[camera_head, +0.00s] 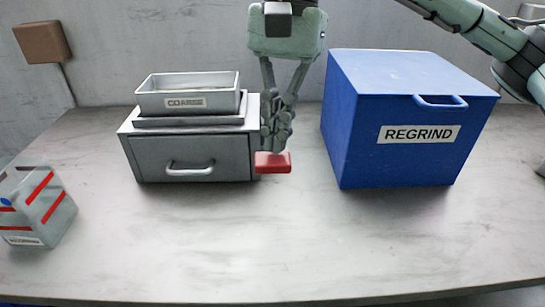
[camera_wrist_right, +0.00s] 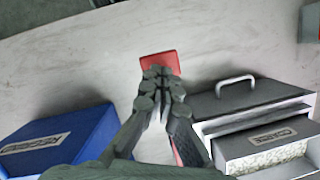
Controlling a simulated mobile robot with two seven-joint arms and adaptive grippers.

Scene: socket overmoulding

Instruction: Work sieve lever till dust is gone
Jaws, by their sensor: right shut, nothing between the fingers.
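The sieve (camera_head: 190,145) is a grey metal box with a drawer and handle. Its upper tray (camera_head: 188,84) is labelled COARSE, and in the right wrist view pale granular material shows in that tray (camera_wrist_right: 228,165). A red lever grip (camera_head: 272,163) juts out at the sieve's right front corner; it also shows in the right wrist view (camera_wrist_right: 160,63). My right gripper (camera_head: 276,146) points down, shut and empty, with its fingertips just above and behind the red grip; contact cannot be told. Dust cannot be made out. My left gripper is not in view.
A blue lidded bin (camera_head: 365,135) labelled REGRIND stands right of the sieve, with a gap between. A grey box with red stripes (camera_head: 40,208) sits at the left table edge. A brown block (camera_head: 42,42) is on the wall. The front of the table is clear.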

